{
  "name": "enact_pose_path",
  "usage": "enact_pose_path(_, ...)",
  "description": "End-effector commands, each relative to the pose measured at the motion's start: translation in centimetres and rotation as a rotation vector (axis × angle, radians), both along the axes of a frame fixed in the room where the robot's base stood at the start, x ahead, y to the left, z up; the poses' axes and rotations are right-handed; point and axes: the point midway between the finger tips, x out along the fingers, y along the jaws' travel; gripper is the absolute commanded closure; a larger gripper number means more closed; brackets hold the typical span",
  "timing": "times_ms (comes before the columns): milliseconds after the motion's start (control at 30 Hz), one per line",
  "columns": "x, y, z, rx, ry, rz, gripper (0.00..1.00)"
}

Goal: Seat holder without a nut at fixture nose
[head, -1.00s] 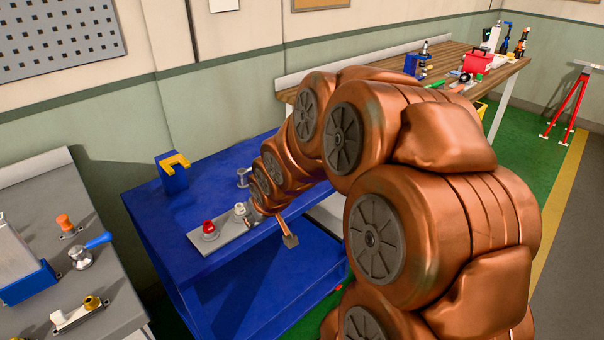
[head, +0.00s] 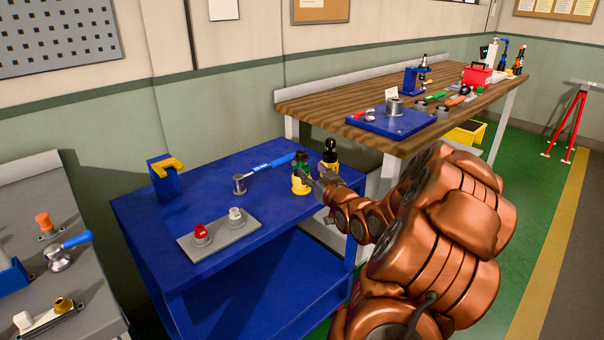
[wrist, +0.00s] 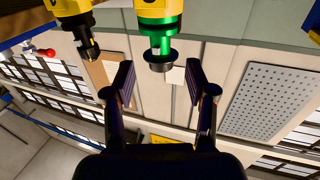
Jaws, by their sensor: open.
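Two holders stand at the right end of the blue table (head: 215,195). One is yellow with a green collar (head: 301,170); in the wrist view the green-collared holder (wrist: 159,35) has a dark flange and short grey end. The other is yellow with a black top (head: 330,152); the black-ended holder (wrist: 84,30) shows left of it. I cannot tell surely which has a nut. My gripper (wrist: 160,78) is open and empty, with the green-collared holder ahead between its fingers in the picture. A grey cylinder (head: 393,106) on a blue plate may be the fixture nose.
A grey plate (head: 222,242) carries a red-topped part (head: 201,233) and a white-topped part (head: 235,216). A grey post (head: 239,185) and blue-handled tool (head: 272,163) are behind. A yellow hook on a blue block (head: 165,180) stands left. The wooden bench (head: 345,128) is close behind.

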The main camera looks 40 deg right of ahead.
Motion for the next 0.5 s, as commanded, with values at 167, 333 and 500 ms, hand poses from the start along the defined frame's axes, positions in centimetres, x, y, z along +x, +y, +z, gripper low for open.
enact_pose_path(167, 1.5, -0.3, 0.0, 0.001, 0.001, 0.003, 0.44)
enact_pose_path(333, 2.5, -0.7, 0.0, 0.002, 0.002, 0.002, 0.44)
enact_pose_path(500, 4.1, -1.3, 0.0, 0.002, 0.003, 0.002, 0.44)
